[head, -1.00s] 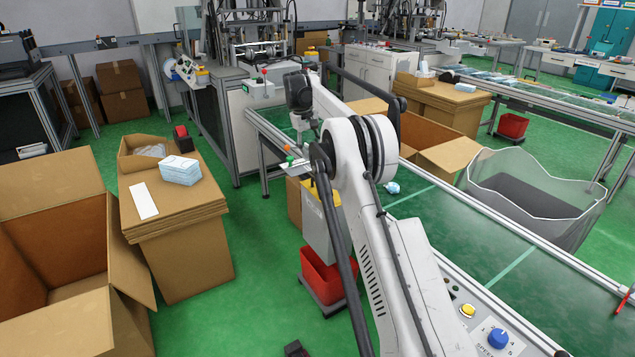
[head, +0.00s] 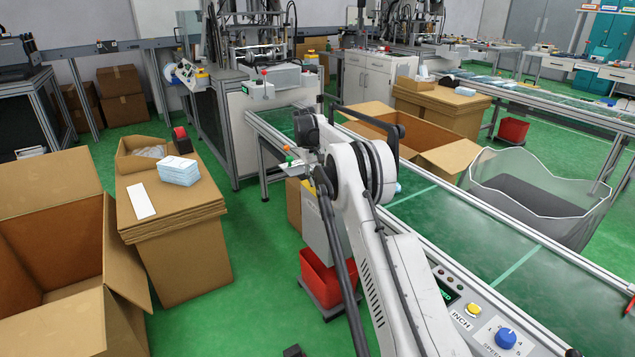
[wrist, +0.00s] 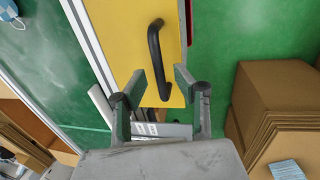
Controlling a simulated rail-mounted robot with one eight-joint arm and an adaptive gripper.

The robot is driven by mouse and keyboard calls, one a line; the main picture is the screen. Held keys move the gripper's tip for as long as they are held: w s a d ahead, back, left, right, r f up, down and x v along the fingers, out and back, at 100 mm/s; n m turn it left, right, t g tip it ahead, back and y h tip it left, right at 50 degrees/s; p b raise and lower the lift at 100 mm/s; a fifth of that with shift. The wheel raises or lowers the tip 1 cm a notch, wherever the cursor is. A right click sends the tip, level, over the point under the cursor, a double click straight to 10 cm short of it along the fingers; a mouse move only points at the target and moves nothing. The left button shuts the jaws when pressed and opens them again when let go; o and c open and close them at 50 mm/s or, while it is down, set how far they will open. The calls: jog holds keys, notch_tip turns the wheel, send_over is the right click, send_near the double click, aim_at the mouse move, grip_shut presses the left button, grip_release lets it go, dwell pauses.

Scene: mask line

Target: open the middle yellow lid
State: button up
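A yellow lid (wrist: 125,25) with a black bar handle (wrist: 154,58) fills the upper middle of the wrist view. My gripper (wrist: 160,77) is open, with one finger on each side of the handle's lower part in the picture. Nothing is gripped; I cannot tell whether the fingers touch the lid. In the head view a little yellow (head: 308,187) shows beside my arm, on top of a grey housing (head: 318,230). My gripper and the handle are hidden there behind my arm. I see only one yellow lid and it looks shut.
A green conveyor (head: 450,225) runs to the right of my arm. A red bin (head: 325,277) stands below the grey housing. Cardboard boxes (head: 178,235) with mask packs stand to the left; green floor is free between. A mesh basket (head: 535,195) stands beyond the conveyor.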

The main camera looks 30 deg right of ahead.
jog(key=shift+f, duration=0.2)
grip_shut()
jog(key=shift+d+r, duration=0.1)
jog(key=shift+r, duration=0.05)
dwell(0.3)
